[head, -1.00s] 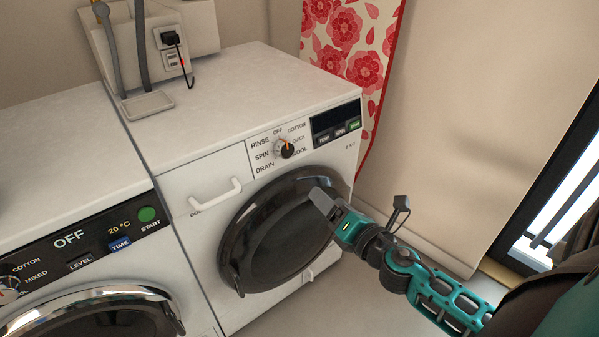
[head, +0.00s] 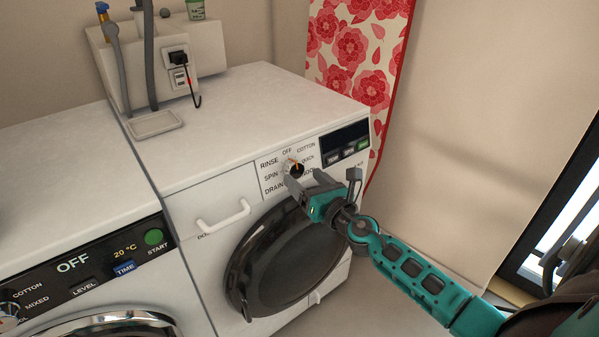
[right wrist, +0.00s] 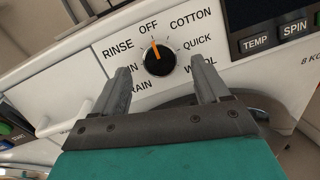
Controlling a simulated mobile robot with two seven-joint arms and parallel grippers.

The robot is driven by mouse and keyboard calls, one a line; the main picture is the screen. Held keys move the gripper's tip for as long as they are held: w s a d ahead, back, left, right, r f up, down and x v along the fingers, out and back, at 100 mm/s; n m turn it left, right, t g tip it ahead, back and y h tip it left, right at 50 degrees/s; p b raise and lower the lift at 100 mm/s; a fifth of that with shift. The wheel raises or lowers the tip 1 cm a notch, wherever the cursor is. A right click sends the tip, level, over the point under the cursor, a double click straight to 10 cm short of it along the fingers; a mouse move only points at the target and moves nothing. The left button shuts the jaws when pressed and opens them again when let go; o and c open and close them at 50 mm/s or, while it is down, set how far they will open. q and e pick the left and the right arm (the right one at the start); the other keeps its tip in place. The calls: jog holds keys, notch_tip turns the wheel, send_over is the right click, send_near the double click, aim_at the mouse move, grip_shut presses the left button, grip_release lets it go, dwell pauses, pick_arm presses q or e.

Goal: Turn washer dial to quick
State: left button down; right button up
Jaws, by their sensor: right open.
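The washer (head: 215,170) is the white machine on the right in the head view. Its dial (right wrist: 159,58) is a round black knob with an orange pointer, ringed by the labels OFF, COTTON, QUICK, WOOL, DRAIN, SPIN and RINSE. The dial also shows in the head view (head: 297,170). My right gripper (right wrist: 163,82) is open and empty. Its fingers lie on either side of the dial's lower part in the wrist picture; I cannot tell whether they touch it. My left gripper is not in view.
A second machine (head: 85,270) with its own dial stands at the left. Below the washer's dial are a white handle (head: 224,217) and a dark round door (head: 285,255). Buttons (right wrist: 275,34) sit right of the dial. A flowered cloth (head: 360,60) hangs behind.

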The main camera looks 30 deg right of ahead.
aim_at(297, 172)
jog(key=shift+w, duration=1.65)
jog(key=shift+c, duration=0.2)
